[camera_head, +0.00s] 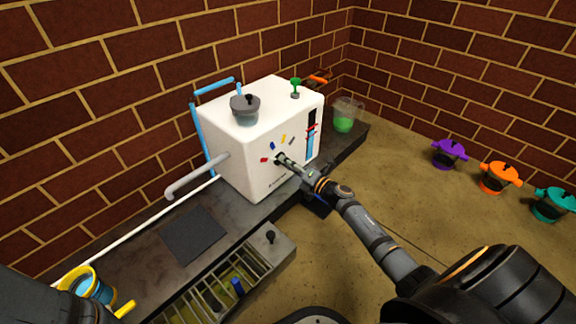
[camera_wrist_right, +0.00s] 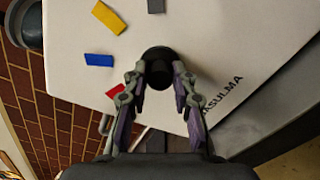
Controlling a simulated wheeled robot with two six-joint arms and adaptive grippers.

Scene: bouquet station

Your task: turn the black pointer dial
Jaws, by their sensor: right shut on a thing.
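The black pointer dial (camera_wrist_right: 158,62) is on the front face of the white machine (camera_head: 258,139). In the right wrist view it sits between the fingertips of my right gripper (camera_wrist_right: 160,78), which is shut on it. In the head view my right gripper (camera_head: 285,161) reaches the machine's front face, and the dial is mostly hidden behind the fingers. Red (camera_head: 264,160), blue (camera_head: 272,146), yellow (camera_head: 283,139) and grey (camera_head: 292,141) marks fan around the dial. I cannot make out the pointer's direction. My left gripper is not in view.
A grey spout (camera_head: 197,176) sticks out from the machine's left side above a dark mat (camera_head: 193,235). An open slotted drawer (camera_head: 215,290) is in front of the counter. A jug with green liquid (camera_head: 345,117) stands right of the machine. Coloured pots (camera_head: 499,177) stand at the right.

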